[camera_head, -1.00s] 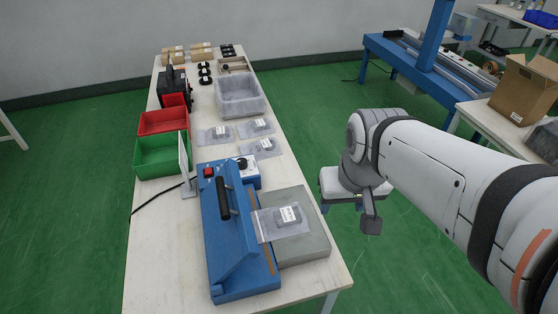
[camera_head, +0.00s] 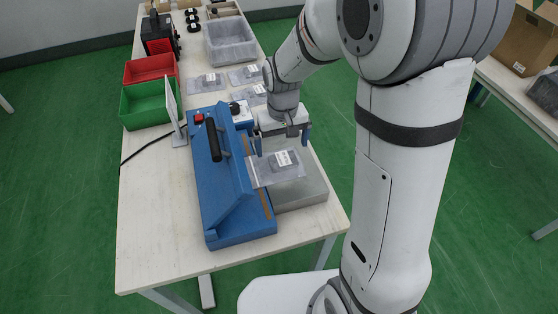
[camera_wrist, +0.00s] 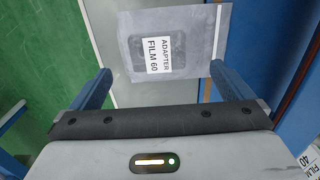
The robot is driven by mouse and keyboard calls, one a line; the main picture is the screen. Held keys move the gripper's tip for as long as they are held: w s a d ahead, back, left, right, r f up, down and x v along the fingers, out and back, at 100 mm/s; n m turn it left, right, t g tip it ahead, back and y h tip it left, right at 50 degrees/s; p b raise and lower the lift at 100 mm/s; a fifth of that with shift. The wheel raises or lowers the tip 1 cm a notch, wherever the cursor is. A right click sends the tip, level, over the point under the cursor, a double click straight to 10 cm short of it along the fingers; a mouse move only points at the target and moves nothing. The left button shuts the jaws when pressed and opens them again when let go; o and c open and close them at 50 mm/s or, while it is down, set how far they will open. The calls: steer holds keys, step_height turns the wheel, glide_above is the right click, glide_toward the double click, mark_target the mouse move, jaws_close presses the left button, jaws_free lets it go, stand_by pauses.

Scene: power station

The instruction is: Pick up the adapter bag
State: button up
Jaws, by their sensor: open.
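The adapter bag (camera_head: 277,168) is a clear flat bag with a dark piece inside and a white label. It lies across the edge of the blue sealer (camera_head: 222,180) and the grey block (camera_head: 304,190). In the wrist view the bag (camera_wrist: 196,55) shows its label reading "ADAPTER FILM 60". My gripper (camera_head: 282,146) is open and empty, pointing down just behind the bag. In the wrist view its two blue fingers (camera_wrist: 160,82) stand apart, with the bag ahead of and partly between them.
Several similar bags (camera_head: 206,83) lie farther back on the table (camera_head: 152,215). A green bin (camera_head: 146,105), a red bin (camera_head: 150,68) and a grey crate (camera_head: 231,42) stand there too. A thin upright panel (camera_head: 172,108) stands left of the sealer. The table's front is clear.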

mark_target(283, 158)
step_height(283, 158, down, 5)
steer(key=shift+s+d+f, duration=0.1)
steer(key=shift+d, duration=0.05)
steer(key=shift+c, duration=0.3)
steer(key=c, duration=1.1)
steer(key=shift+r, duration=0.2)
